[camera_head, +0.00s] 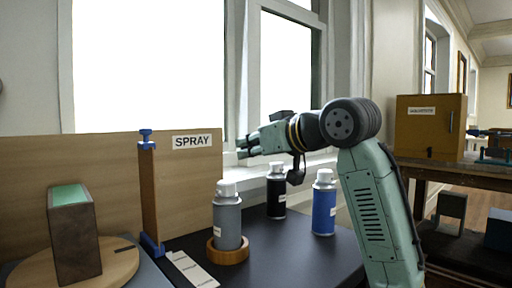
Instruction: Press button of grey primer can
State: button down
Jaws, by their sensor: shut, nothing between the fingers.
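The grey primer can (227,222) stands upright in a round wooden ring holder (228,256) on the dark table. It has a white top with its button (226,187). My gripper (240,148) is shut and empty. It appears above and slightly right of the grey can in the picture, apart from its top, pointing left. How far it is from the can in depth I cannot tell. The arm comes in from the right.
A black can (276,193) and a blue can (324,207) stand to the right. A wooden post with a blue clamp (150,200) rises at left before a board marked SPRAY (192,142). A block (74,240) sits on a round board (112,262). White strip (190,268) lies on the table.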

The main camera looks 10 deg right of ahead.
send_over(226, 186)
jog(key=w+d, duration=0.1)
jog(key=d, duration=0.1)
jog(key=f, duration=0.2)
notch_tip(226, 186, down, 2)
jog(key=shift+s+f, duration=0.1)
jog(key=shift+f, duration=0.5)
